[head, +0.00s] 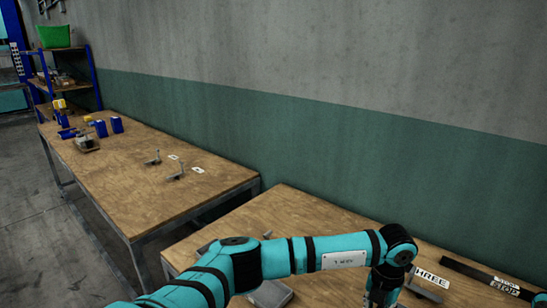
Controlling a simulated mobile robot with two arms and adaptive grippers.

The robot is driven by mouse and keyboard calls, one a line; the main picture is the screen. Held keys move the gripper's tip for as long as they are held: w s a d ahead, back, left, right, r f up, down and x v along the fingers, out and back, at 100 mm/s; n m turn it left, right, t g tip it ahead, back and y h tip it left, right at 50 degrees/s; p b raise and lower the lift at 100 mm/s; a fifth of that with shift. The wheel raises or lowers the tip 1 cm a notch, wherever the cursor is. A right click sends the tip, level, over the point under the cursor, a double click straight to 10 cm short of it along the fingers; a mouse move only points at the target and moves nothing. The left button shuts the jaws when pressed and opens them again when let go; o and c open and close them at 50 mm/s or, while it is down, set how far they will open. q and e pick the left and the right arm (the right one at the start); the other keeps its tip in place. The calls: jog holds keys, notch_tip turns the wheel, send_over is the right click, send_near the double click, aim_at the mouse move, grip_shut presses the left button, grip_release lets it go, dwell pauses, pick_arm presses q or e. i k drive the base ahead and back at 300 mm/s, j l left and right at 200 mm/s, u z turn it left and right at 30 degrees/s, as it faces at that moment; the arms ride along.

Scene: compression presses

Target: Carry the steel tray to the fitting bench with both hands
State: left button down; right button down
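A grey metal-looking piece (272,294) shows under my teal arm at the bottom edge of the head view, on the near wooden bench (310,215). It may be part of the steel tray, but my arm and the picture edge hide most of it. My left arm crosses the near bench from the lower left, and its wrist bends down at the right. The gripper on it is below the picture. My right gripper is not in view. Which bench is the fitting bench cannot be told.
A second wooden bench (125,185) stands at left, with blue blocks (101,128), a small tray of parts (87,144) and metal brackets (176,173). A shelf with a green bin (55,36) stands behind it. Lettered plates (432,279) lie at right. Floor at left is clear.

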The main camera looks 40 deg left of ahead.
aim_at(109, 165)
jog(key=k+j, duration=0.1)
jog(key=j, duration=0.3)
jog(key=k+j, duration=0.1)
jog(key=j, duration=0.25)
jog(key=k+j, duration=0.1)
jog(key=j, duration=1.75)
jog(key=k+j, duration=0.15)
jog(key=j, duration=4.55)
jog(key=i+j, duration=0.1)
jog(key=j, duration=0.7)
jog(key=i+j, duration=0.15)
jog(key=j, duration=0.25)
jog(key=i+j, duration=0.1)
jog(key=j, duration=0.3)
